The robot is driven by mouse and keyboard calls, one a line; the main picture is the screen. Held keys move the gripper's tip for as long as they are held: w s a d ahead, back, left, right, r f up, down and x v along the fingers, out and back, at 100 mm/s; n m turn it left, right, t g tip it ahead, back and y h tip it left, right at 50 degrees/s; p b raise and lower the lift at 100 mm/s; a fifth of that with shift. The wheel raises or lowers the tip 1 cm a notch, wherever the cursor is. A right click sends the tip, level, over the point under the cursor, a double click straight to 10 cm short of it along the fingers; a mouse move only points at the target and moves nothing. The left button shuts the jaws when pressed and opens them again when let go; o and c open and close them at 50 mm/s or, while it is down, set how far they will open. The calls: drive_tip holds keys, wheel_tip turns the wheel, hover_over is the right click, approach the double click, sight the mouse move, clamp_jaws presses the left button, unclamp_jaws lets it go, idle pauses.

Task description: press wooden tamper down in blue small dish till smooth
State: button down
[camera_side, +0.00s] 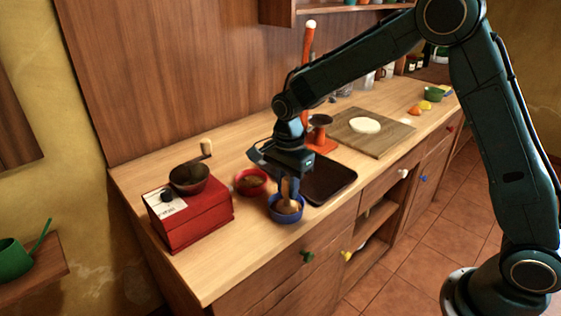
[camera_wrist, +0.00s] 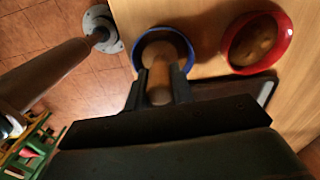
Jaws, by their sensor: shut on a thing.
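The blue small dish (camera_side: 285,213) stands on the wooden counter near its front edge. It also shows in the wrist view (camera_wrist: 137,58), near the top middle. The wooden tamper (camera_side: 289,203) is upright, with its lower end inside the dish; its handle shows in the wrist view (camera_wrist: 159,82). My gripper (camera_wrist: 160,90) is shut on the tamper's handle, directly above the dish. In the side view my gripper (camera_side: 289,182) points down at the dish. The dish's contents are mostly hidden under the tamper.
A red bowl (camera_side: 243,187) with brownish contents stands close beside the dish. A red box grinder (camera_side: 196,222) is to the left. A dark tray (camera_side: 330,191) lies to the right, then a wooden board (camera_side: 385,142) with pale dough (camera_side: 365,125). An orange-red stand (camera_side: 322,140) rises behind.

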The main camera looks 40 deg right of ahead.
drive_tip(key=shift+f, duration=0.5)
drive_tip(key=shift+r, duration=0.1)
drive_tip(key=shift+r, duration=0.95)
drive_tip(key=shift+f, duration=0.2)
drive_tip(key=shift+f, duration=0.85)
drive_tip(key=shift+r, duration=0.1)
drive_tip(key=shift+r, duration=0.95)
